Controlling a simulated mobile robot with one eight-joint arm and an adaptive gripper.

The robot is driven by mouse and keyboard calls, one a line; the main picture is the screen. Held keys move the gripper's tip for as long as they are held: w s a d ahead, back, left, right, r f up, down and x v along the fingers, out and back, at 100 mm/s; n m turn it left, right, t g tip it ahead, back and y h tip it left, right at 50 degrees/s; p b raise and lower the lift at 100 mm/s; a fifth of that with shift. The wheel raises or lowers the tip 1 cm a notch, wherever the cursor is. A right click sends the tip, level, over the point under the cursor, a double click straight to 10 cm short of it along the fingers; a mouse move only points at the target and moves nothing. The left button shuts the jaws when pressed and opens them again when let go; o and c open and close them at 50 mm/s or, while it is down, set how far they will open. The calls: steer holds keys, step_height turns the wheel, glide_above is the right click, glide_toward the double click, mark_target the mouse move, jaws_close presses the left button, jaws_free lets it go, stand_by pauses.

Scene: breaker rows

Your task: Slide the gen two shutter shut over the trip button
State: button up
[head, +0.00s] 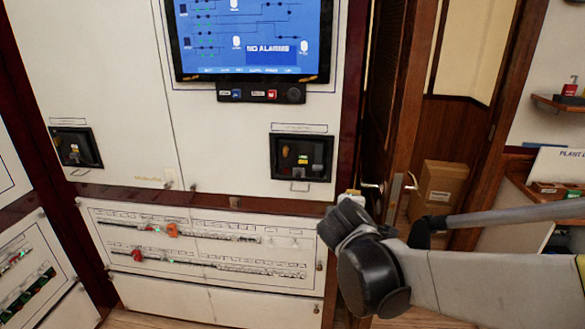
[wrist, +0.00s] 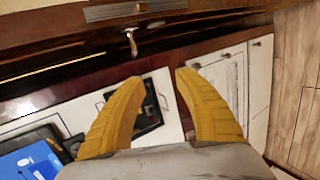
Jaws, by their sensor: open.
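Two black recessed boxes sit in the white panel in the head view, a left one (head: 75,147) and a right one (head: 301,158). Their labels are too small to read, so I cannot tell which holds the gen two shutter and trip button. The right box has small green, red and yellow parts inside. My gripper (wrist: 160,76) is open and empty in the wrist view. A black box (wrist: 152,107), apparently the right one, shows between and beyond its yellow fingers, partly hidden by the left finger. In the head view my dark wrist is right of and below the right box; the fingers are hidden.
A screen (head: 248,38) reading "NO ALARMS" is above. Breaker rows (head: 200,245) with red and orange parts are below. A door handle (head: 373,186) projects near my wrist and shows in the wrist view (wrist: 131,42). A cardboard box (head: 444,181) stands beyond the doorway.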

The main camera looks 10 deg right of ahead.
steer(key=w+a+n+t+p, duration=0.25)
steer(key=w+a+n, duration=0.25)
steer(key=w+n, duration=0.5)
steer(key=n+t+y+p, duration=0.1)
steer(key=n+t, duration=0.3)
steer(key=n, duration=0.4)
glide_toward(298, 176)
steer(key=b+x, duration=0.2)
steer(key=x, duration=0.8)
steer(key=shift+w+d, duration=0.1)
steer(key=shift+w, duration=0.3)
jaws_close()
